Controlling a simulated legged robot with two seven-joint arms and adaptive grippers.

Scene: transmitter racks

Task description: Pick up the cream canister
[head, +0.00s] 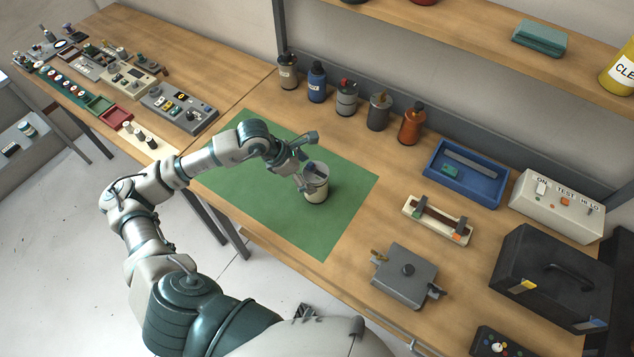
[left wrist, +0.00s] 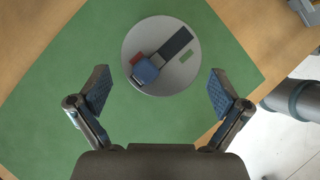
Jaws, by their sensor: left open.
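The cream canister (head: 316,192) stands upright on the green mat (head: 335,225) in the head view. In the left wrist view its round grey top (left wrist: 138,45) shows from above, with a blue block, a red piece, a dark strip and a small green mark on it. My left gripper (head: 309,163) is open at the canister's upper part, and one finger partly covers it. In the left wrist view the left gripper's two fingers (left wrist: 160,87) are spread wide, with the canister's top ahead between them. Contact cannot be told. My right gripper is not in view.
Several bottles, including an orange one (head: 412,125), line the back of the bench. A blue tray (head: 437,178), a grey lidded box (head: 404,273) and a black case (head: 550,278) stand to the right. The mat around the canister is clear.

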